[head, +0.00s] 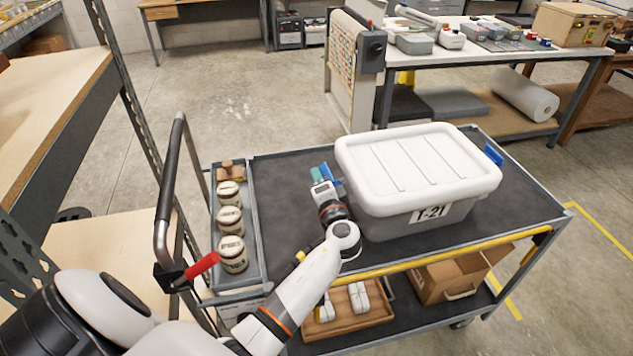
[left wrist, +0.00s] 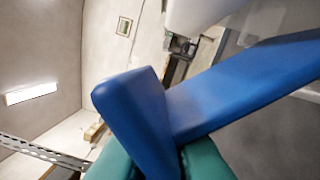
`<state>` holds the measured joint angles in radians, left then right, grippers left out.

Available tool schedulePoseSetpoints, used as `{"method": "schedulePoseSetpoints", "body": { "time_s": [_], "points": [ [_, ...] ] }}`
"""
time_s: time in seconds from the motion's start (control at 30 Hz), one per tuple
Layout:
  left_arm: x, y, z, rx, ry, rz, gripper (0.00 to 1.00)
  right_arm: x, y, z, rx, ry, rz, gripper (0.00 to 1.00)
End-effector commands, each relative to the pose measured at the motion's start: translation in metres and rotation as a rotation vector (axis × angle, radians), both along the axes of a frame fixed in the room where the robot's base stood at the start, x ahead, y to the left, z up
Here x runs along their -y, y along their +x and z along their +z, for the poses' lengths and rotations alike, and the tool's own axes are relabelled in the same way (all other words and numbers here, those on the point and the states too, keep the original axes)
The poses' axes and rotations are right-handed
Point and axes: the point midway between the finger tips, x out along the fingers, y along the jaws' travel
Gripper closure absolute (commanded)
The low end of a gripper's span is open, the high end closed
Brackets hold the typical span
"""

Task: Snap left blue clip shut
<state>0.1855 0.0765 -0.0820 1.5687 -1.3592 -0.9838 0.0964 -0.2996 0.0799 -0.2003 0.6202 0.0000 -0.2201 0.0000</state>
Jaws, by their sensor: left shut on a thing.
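The grey tote (head: 400,225) with a white lid (head: 415,165) and a "T-21" label sits on the cart's upper deck. The left blue clip (head: 336,184) is at the tote's left end, partly hidden by my gripper. My left gripper (head: 320,174) is beside that end, its teal fingers shut on the clip. In the left wrist view the blue clip (left wrist: 145,120) fills the middle, between the teal fingertips (left wrist: 165,165). I cannot tell whether the clip is latched. The right blue clip (head: 493,154) shows at the lid's far right end. My right gripper is not in view.
A narrow tray (head: 249,205) with several lidded jars stands left of the tote on the cart (head: 290,180). A cart handle (head: 168,180) with a red lever (head: 202,267) is further left. The lower deck holds a wooden tray (head: 345,322) and a cardboard box (head: 450,278).

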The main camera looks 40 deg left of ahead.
Motion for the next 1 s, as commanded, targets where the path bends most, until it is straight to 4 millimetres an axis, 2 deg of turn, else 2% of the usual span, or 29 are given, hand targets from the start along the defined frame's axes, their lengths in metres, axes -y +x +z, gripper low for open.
{"method": "schedulePoseSetpoints", "body": {
  "time_s": [0.4, 0.43, 0.53, 0.57, 0.87, 1.0],
  "points": [
    [0.000, 0.001, 0.003, 0.005, -0.001, -0.001, 1.00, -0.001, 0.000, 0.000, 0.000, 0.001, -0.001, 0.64],
    [0.000, 0.001, 0.003, 0.005, -0.001, -0.001, 0.85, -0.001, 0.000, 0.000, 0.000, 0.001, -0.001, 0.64],
    [0.000, 0.001, 0.002, 0.005, -0.001, -0.001, 0.69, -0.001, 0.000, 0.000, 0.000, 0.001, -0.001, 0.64],
    [0.000, 0.001, 0.002, 0.005, -0.001, -0.001, 0.67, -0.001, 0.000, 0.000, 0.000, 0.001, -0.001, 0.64],
    [0.002, -0.001, 0.001, 0.002, 0.000, -0.001, 0.67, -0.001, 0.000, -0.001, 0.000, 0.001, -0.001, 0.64],
    [0.013, -0.009, -0.002, 0.004, -0.003, -0.002, 0.67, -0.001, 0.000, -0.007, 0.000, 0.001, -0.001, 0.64]
  ]
}}
